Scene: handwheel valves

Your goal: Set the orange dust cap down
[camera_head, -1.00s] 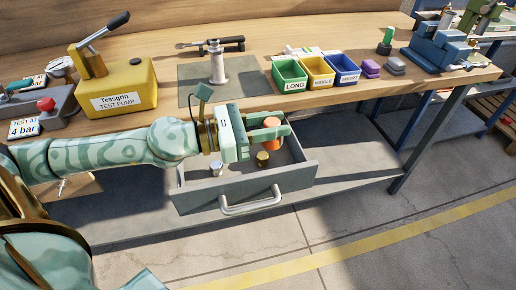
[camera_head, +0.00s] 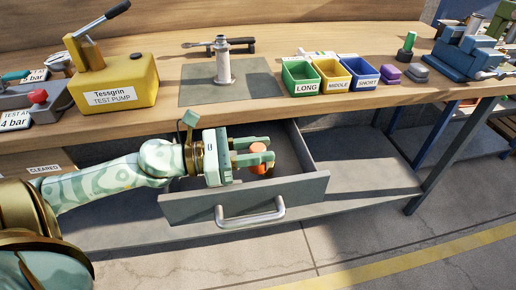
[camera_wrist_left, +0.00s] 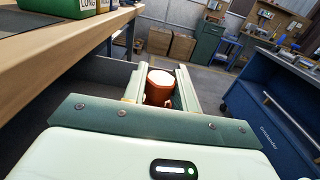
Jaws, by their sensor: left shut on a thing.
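The orange dust cap (camera_head: 257,150) is held between the two fingers of my left gripper (camera_head: 262,150), over the open grey drawer (camera_head: 245,203) below the bench top. The gripper hides much of the drawer's inside, and I cannot tell how far the cap is from the drawer floor. My right gripper is not in view.
The wooden bench top (camera_head: 380,98) overhangs behind the drawer. On it stand a yellow test pump (camera_head: 115,85), a grey mat (camera_head: 200,92) with a metal post (camera_head: 223,62), and green (camera_head: 300,77), yellow (camera_head: 331,75) and blue (camera_head: 360,73) bins. The drawer's right part looks clear.

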